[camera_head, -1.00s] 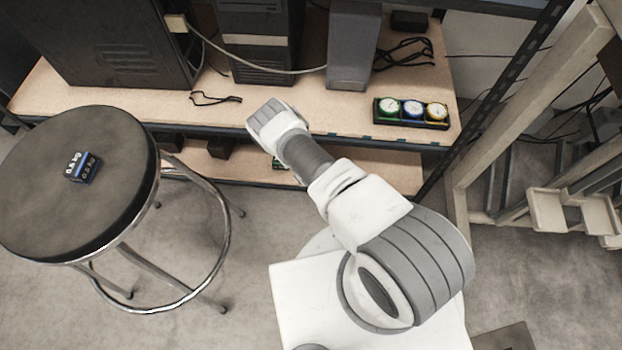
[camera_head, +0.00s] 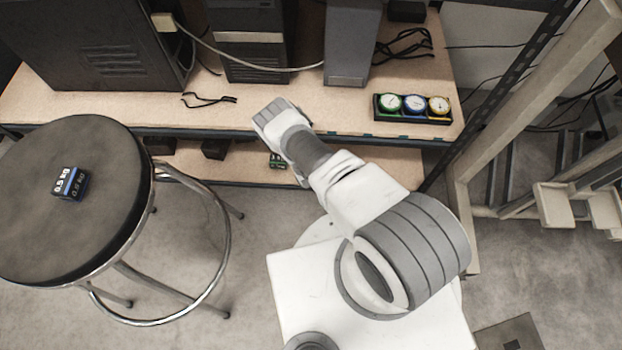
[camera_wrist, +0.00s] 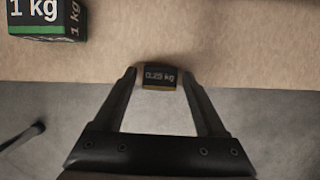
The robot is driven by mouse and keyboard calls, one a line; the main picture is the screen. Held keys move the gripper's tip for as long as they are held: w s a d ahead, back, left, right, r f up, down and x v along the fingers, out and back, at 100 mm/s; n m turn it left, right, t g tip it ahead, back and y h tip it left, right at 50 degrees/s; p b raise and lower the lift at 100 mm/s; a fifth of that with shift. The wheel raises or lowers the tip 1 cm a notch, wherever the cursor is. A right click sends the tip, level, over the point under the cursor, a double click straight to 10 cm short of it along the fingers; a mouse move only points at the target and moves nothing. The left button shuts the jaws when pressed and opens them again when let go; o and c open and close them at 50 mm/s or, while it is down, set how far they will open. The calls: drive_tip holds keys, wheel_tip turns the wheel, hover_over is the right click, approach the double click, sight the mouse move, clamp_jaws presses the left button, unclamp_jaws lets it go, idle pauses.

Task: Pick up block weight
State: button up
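A small dark block marked 0.25 kg (camera_wrist: 160,77), with a yellowish lower edge, sits at the edge of a tan shelf in the wrist view. My gripper (camera_wrist: 158,71) is open, with one fingertip on each side of this block and a small gap at both sides. I cannot tell whether the block is fully between the fingers or just beyond them. A larger green and black block marked 1 kg (camera_wrist: 36,18) is at upper left. In the head view, a blue and black 0.5 kg block (camera_head: 71,184) sits on the stool. My fingers are hidden there.
The round stool (camera_head: 110,150) stands at left. The workbench (camera_head: 300,110) holds dark computer cases, cables and a gauge set (camera_head: 412,107). A lower shelf (camera_head: 345,165) runs under it, with a green block (camera_head: 276,160) partly behind my arm. A wooden frame (camera_head: 530,80) stands at right.

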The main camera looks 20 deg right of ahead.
clamp_jaws()
drive_tip(key=shift+w+r, duration=0.1)
drive_tip(key=shift+r, duration=0.05)
idle(0.4)
